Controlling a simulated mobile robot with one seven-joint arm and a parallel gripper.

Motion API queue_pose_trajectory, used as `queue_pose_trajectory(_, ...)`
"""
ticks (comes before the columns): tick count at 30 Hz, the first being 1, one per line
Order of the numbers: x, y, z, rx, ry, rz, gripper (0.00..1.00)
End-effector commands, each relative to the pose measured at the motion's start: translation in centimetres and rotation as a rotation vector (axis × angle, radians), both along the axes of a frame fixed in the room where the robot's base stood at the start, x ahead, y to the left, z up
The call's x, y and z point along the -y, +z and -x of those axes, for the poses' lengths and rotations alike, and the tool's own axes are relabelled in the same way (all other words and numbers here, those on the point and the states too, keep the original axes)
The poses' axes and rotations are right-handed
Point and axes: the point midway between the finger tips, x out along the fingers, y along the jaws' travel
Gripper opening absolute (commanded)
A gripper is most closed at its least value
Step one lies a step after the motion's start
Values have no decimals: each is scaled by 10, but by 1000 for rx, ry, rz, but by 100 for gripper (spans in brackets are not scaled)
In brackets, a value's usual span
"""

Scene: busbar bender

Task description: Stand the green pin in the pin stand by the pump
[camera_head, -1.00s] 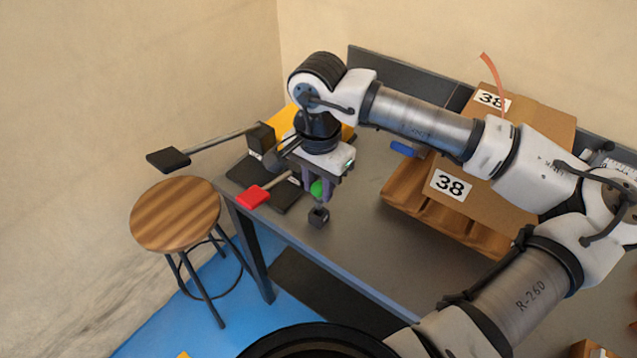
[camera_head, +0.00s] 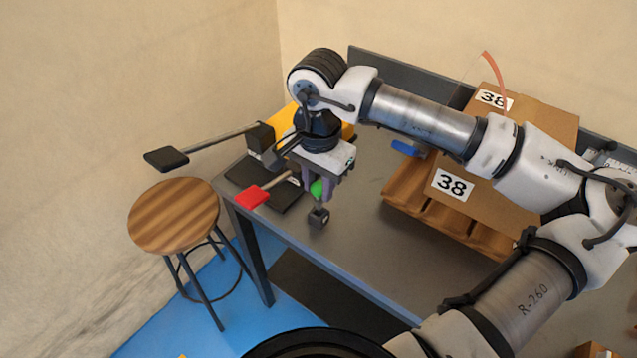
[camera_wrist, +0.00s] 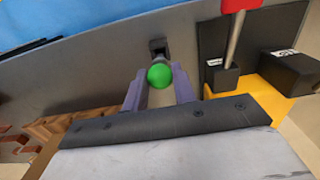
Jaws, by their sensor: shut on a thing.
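The green pin, seen as a round green head (camera_head: 317,188), is between the fingers of my gripper (camera_head: 321,192), which is shut on it. The small dark pin stand (camera_head: 318,218) is on the table directly below the pin in the head view. In the wrist view the green pin (camera_wrist: 159,75) sits between the purple fingers of my gripper (camera_wrist: 158,92), with the dark pin stand (camera_wrist: 157,48) just beyond it. The pin's lower end is hidden, so I cannot tell whether it is in the stand. The pump has a red-ended handle (camera_head: 251,197) just left of my gripper.
A yellow machine body (camera_head: 285,125) and a long lever with a black pad (camera_head: 166,159) are at the table's left end. A cardboard box (camera_head: 490,165) marked 38 and a wooden tray (camera_head: 405,194) stand right. A stool (camera_head: 174,215) is left. Mid-table (camera_head: 370,240) is clear.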

Motion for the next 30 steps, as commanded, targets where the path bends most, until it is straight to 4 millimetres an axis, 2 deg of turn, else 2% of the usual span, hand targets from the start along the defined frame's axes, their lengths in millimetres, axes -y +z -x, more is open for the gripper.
queue_pose_trajectory(11,0,0,0,0,0,0,0)
queue_pose_trajectory(30,0,-14,0,0,0,0,0)
